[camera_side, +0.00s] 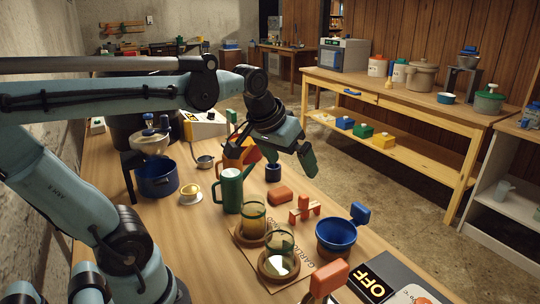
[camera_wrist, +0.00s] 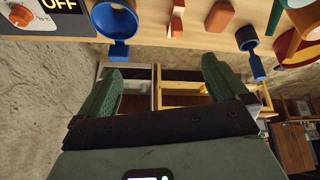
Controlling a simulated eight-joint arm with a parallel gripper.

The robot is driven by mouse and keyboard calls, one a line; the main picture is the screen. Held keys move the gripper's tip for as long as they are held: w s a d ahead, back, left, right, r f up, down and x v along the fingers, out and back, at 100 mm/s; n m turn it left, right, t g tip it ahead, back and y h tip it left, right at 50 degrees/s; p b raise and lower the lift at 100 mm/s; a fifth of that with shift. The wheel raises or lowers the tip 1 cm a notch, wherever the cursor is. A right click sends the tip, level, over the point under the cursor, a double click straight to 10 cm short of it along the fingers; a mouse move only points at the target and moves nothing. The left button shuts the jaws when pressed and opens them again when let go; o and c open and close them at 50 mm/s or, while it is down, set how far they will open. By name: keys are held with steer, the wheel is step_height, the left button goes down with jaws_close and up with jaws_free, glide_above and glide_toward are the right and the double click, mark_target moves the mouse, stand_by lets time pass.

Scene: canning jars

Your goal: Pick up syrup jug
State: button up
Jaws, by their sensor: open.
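A tall green jug (camera_side: 231,190) with a side handle stands upright on the wooden table, near the middle of the side view. It looks most like the syrup jug, though no label shows. An orange vessel (camera_side: 238,152) stands behind it, partly hidden; an orange vessel (camera_wrist: 300,45) also shows at the upper right of the wrist view. My gripper (camera_side: 304,160) hangs above and to the right of the green jug, apart from it, near the table's far edge. In the wrist view its two green fingers (camera_wrist: 165,85) are spread wide with nothing between them.
Two glass jars (camera_side: 254,218) stand on round bases in front of the green jug. A blue pot (camera_side: 157,180) and yellow cup (camera_side: 191,192) stand left.

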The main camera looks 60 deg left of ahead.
steer(key=s+d+f+m, duration=0.1)
steer(key=f, duration=0.1)
steer(key=s+d+f+m, duration=0.1)
steer(key=d+f, duration=0.1)
steer(key=s+d+f+m+t+h, duration=0.1)
steer(key=s+d+f, duration=0.1)
steer(key=shift+d, duration=0.1)
steer(key=shift+c, duration=0.5)
steer(key=shift+s+d+f+m, duration=0.1)
steer(key=shift+f+m, duration=0.05)
steer(key=shift+m, duration=0.15)
steer(key=shift+c, duration=1.1)
steer(key=c, duration=0.7)
steer(key=w+a+r+n+g+y, duration=0.35)
steer(key=w+a+y, duration=0.35)
steer(key=a, duration=0.5)
steer(key=n+g+y, duration=0.5)
steer(key=n+g, duration=0.2)
glide_toward(250, 150)
steer(key=x, duration=0.8)
steer(key=shift+s+a, duration=0.1)
steer(key=shift+a, duration=0.15)
